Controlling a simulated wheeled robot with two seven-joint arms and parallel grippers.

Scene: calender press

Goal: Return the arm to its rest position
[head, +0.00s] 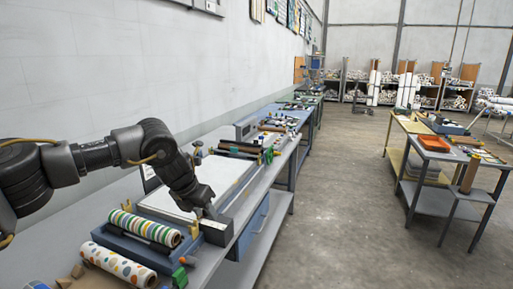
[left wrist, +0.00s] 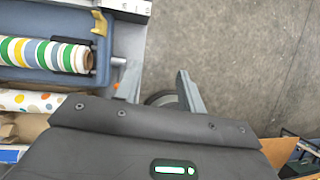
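My left arm comes in from the left in the head view, bent down over the near end of the long workbench. Its gripper (head: 206,211) is beside a grey box at the bench's front edge. In the left wrist view the two fingers of this gripper (left wrist: 158,82) stand apart with no object held between them. A striped roll (left wrist: 45,53) in a blue cradle lies left of the fingers there. The same striped roll (head: 146,227) shows in the head view, left of and below the gripper. My right gripper is not in view.
A dotted roll (head: 118,264) lies in front of the striped one. The grey box (head: 216,231) sits at the bench edge. A white sheet (head: 190,190) lies behind the gripper. The floor (head: 340,220) to the right is clear, up to tables with an orange tray (head: 434,143).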

